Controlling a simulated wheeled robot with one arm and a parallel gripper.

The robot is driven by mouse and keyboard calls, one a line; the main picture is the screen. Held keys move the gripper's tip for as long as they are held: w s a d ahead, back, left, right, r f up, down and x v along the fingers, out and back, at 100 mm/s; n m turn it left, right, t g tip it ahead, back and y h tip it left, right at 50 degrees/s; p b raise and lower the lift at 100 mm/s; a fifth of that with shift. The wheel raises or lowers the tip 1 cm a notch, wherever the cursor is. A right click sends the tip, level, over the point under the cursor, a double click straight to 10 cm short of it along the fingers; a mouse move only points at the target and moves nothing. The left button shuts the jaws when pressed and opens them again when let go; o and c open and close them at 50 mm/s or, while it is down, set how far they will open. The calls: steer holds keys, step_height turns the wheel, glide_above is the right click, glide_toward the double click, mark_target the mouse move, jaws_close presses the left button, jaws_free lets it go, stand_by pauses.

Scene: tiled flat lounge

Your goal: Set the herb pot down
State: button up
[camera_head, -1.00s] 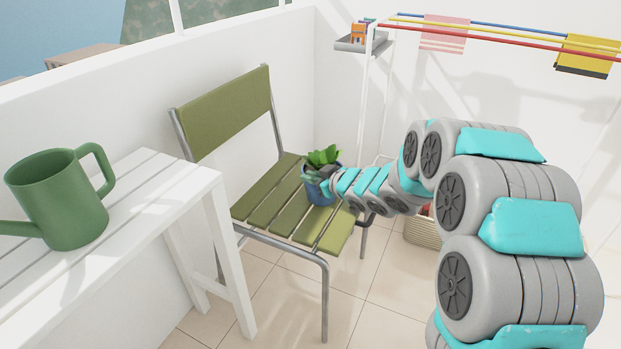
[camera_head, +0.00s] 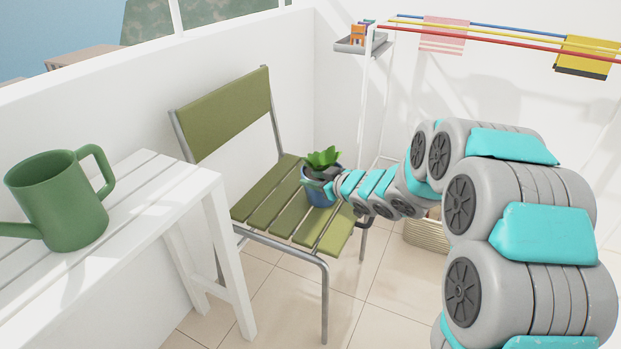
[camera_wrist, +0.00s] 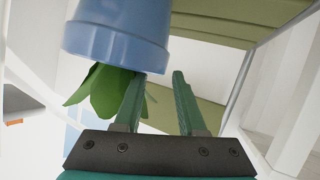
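The herb pot (camera_head: 319,194) is a blue pot with green leaves, upright on the slatted seat of the olive-green chair (camera_head: 275,208), near the seat's right side. My gripper (camera_head: 328,178) is at the pot's rim, on its right. In the wrist view the pot (camera_wrist: 118,38) appears upside down at the upper left, its leaves beside the left finger. My gripper (camera_wrist: 158,75) has its two fingers apart, with nothing clearly held between them. The left fingertip is close to the rim; whether it touches is unclear. The pot's underside is hidden in the head view.
A green watering can (camera_head: 62,200) stands on a white slatted table (camera_head: 150,185) at the left. A drying rack with cloths (camera_head: 445,35) stands behind the chair. A woven basket (camera_head: 425,235) is on the tiled floor, partly behind my arm.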

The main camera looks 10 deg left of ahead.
steer(key=v, duration=1)
steer(key=shift+s+d+r+p, duration=0.15)
steer(key=shift+s+d+p, duration=0.05)
steer(key=shift+p, duration=0.15)
steer(key=d+m+h, duration=0.3)
steer(key=d+h, duration=0.3)
steer(key=d, duration=0.4)
steer(key=s+d+m+g+h, duration=0.2)
steer(key=s+d+m+h, duration=0.25)
steer(key=s+d, duration=0.6)
steer(key=s+a+m+g, duration=0.1)
steer(key=s+a+g, duration=0.1)
steer(key=s, duration=0.8)
steer(key=s+a+f+m+g, duration=0.1)
steer(key=s+g, duration=0.3)
steer(key=s, duration=0.7)
steer(key=s+a+m+g+y, duration=0.1)
steer(key=s+a+g, duration=0.1)
steer(key=s, duration=0.9)
steer(key=shift+a+f+g, duration=0.25)
steer(key=shift+a+g, duration=0.15)
steer(key=shift+g, duration=0.4)
steer(key=shift+m, duration=0.25)
